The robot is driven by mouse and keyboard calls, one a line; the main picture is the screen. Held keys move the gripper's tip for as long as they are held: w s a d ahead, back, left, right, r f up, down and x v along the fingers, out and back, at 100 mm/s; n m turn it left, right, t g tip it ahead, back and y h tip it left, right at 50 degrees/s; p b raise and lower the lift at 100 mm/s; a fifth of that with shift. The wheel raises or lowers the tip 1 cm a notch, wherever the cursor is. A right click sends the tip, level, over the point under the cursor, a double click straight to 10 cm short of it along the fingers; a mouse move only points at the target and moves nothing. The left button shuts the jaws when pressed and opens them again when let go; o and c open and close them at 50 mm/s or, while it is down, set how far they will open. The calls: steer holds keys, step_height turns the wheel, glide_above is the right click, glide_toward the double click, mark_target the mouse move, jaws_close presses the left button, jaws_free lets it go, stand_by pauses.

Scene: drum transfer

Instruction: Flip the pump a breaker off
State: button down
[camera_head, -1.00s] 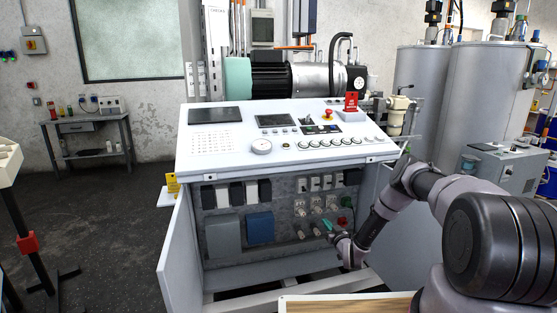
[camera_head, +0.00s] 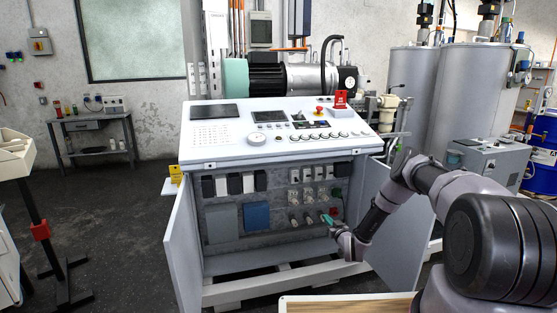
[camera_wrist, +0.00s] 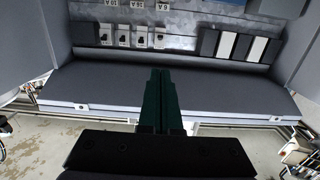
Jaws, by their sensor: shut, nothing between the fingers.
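The open cabinet (camera_head: 275,268) under the console holds a grey panel with rows of breakers and modules. I cannot tell which is pump A's, as no such name is readable. My gripper (camera_head: 328,220) is shut and empty, its teal fingers at the right part of the panel, low in front of it. In the wrist view its dark green fingers (camera_wrist: 159,75) point toward the panel, below the breaker row; contact cannot be told.
The cabinet's left door (camera_head: 183,250) and right door (camera_head: 377,210) stand open on either side of my arm's reach. The sloping console top (camera_head: 220,145) overhangs the panel. A blue box (camera_head: 256,216) is mounted left of the breakers. A wooden-topped surface (camera_head: 345,304) lies in front.

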steer(key=w+d+r+g, duration=0.1)
steer(key=w+r, duration=0.2)
steer(key=r, duration=0.8)
steer(key=w+d+r+g, duration=0.1)
steer(key=w+r+g, duration=0.15)
steer(key=r, duration=0.85)
steer(key=s+d+r+m+g+h, duration=0.15)
steer(key=s+r, duration=0.25)
steer(key=r, duration=0.7)
steer(key=s+d+r+h, duration=0.15)
steer(key=s+r, duration=0.35)
steer(key=r, duration=0.6)
steer(key=s+r+m+g, duration=0.1)
steer(key=s+r, duration=0.4)
steer(key=s, duration=0.2)
steer(key=s+r+m+g+h, duration=0.1)
steer(key=s+r, duration=0.3)
steer(key=s, duration=0.4)
steer(key=s+r+m+g, duration=0.1)
steer(key=s+r, duration=0.4)
steer(key=s, duration=0.2)
steer(key=s+a+m+g+y, duration=0.1)
steer(key=s+a+m, duration=0.1)
steer(key=s, duration=2.1)
steer(key=shift+m+g+y, duration=0.3)
steer(key=shift+m+g, duration=0.05)
steer(key=shift+g, duration=0.05)
